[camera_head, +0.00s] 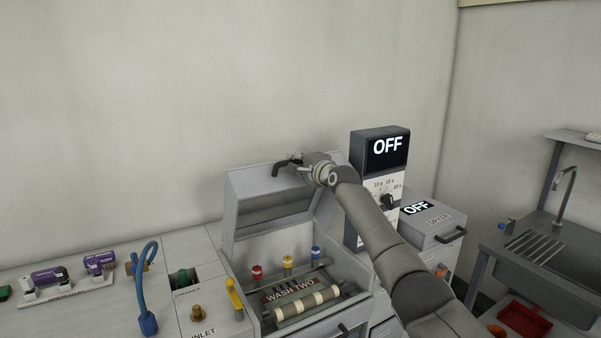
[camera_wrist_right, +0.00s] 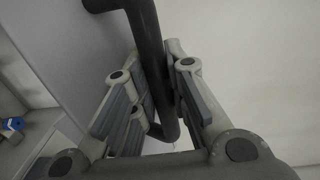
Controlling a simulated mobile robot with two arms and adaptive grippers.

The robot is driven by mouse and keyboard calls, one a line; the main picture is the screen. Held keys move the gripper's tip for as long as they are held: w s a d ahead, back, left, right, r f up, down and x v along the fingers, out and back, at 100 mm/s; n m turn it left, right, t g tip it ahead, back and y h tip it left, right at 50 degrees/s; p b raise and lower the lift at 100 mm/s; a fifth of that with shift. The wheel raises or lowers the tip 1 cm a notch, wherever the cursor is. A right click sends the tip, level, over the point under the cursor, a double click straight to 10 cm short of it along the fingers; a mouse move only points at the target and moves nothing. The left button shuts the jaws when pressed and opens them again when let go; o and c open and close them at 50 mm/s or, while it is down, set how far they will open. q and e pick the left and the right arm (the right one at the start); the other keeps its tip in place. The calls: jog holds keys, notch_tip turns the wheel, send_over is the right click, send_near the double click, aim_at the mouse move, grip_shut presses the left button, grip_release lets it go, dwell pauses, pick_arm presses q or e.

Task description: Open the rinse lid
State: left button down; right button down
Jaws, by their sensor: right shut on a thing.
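The grey lid (camera_head: 262,190) stands raised, tilted back over an open compartment in the middle of the head view. No rinse label is readable on it. Its dark bent handle (camera_head: 281,168) is at the lid's top edge and shows large in the right wrist view (camera_wrist_right: 148,50). My right gripper (camera_head: 300,163) is shut on this handle, with its fingers on both sides of the bar in the wrist view (camera_wrist_right: 160,90). My arm crosses in front of the compartment's right side. My left gripper is not in view.
The open compartment holds a roller (camera_head: 308,303) and red, yellow and blue knobs (camera_head: 287,262) near a "WASH TWO" label. A tall box reading "OFF" (camera_head: 388,150) stands close right, then a dryer (camera_head: 430,225) and sink (camera_head: 550,250). A blue hose (camera_head: 139,280) is at left.

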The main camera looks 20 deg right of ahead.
jog(key=shift+w+r, duration=0.2)
jog(key=shift+w, duration=0.15)
jog(key=c, duration=1.4)
grip_release()
jog(key=shift+s+d, duration=0.1)
jog(key=shift+s, duration=0.8)
jog(key=shift+s+d+r, duration=0.15)
jog(key=shift+s, duration=1.55)
jog(key=shift+s+d+r, duration=0.1)
jog(key=shift+s+r, duration=0.05)
jog(key=shift+s, duration=1.55)
jog(key=shift+s+d+r, duration=0.15)
jog(key=shift+s, duration=1.55)
